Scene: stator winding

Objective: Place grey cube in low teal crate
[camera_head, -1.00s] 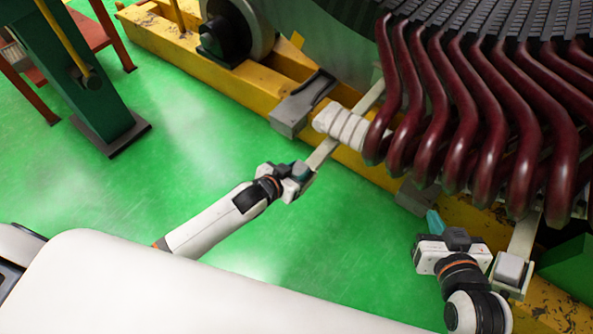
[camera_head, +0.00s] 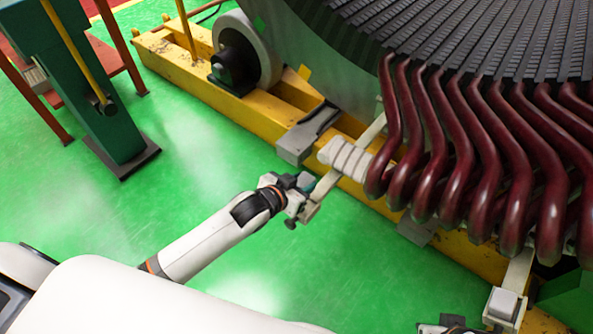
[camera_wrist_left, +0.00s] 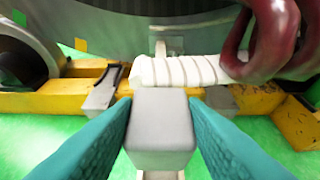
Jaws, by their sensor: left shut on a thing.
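A grey cube (camera_wrist_left: 160,115) fills the middle of the left wrist view, between the two teal fingers of my left gripper (camera_wrist_left: 160,140), which is shut on it. In the head view my left gripper (camera_head: 306,186) is beside a pale bracket bar (camera_head: 322,190) at the machine's front; the cube is hard to make out there. Whether the cube rests on the bar or is clear of it I cannot tell. Only the top of my right gripper (camera_head: 450,322) shows at the bottom edge; its fingers are hard to make out. No low teal crate is in sight.
Dark red coils (camera_head: 470,165) hang right of my left gripper. A white wrapped roll (camera_head: 345,158) lies just beyond it. A yellow frame (camera_head: 250,120) runs behind. A pale block (camera_head: 503,303) sits on another bracket. Green floor (camera_head: 190,170) is open at left.

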